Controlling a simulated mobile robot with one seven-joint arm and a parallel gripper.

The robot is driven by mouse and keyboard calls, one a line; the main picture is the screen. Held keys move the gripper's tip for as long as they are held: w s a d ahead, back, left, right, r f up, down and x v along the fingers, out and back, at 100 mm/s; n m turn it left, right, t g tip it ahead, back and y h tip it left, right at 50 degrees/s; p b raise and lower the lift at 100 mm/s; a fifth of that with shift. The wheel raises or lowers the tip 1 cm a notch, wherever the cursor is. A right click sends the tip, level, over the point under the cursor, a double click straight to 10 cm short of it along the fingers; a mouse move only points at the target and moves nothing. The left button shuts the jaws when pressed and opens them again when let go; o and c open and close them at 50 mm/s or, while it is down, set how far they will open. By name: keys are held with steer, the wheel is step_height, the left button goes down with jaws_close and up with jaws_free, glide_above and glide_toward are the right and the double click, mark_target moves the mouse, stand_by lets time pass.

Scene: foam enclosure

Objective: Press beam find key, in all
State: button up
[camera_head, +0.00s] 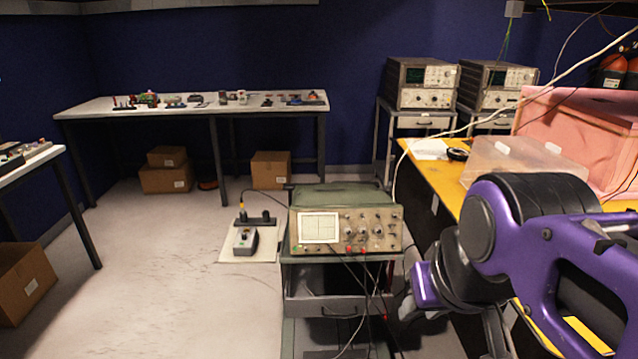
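A green-grey oscilloscope (347,221) stands upright on a cart in the lower middle of the head view. Its pale gridded screen is on the left of the front panel, with several knobs and red sockets on the right. The beam find key is too small to pick out among the controls. My purple and black arm comes in from the right. My gripper (490,328) hangs at its end, partly hidden and cut by the lower edge, to the right of the oscilloscope and apart from it. I cannot see its fingertips clearly.
The grey cart (318,278) has cables hanging down its front. A yellow bench (447,181) with a clear plastic box (525,162) and a pink foam enclosure (580,130) fills the right. Two more instruments stand behind. The floor (170,260) at left is mostly clear.

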jaws_close()
stand_by(1.4)
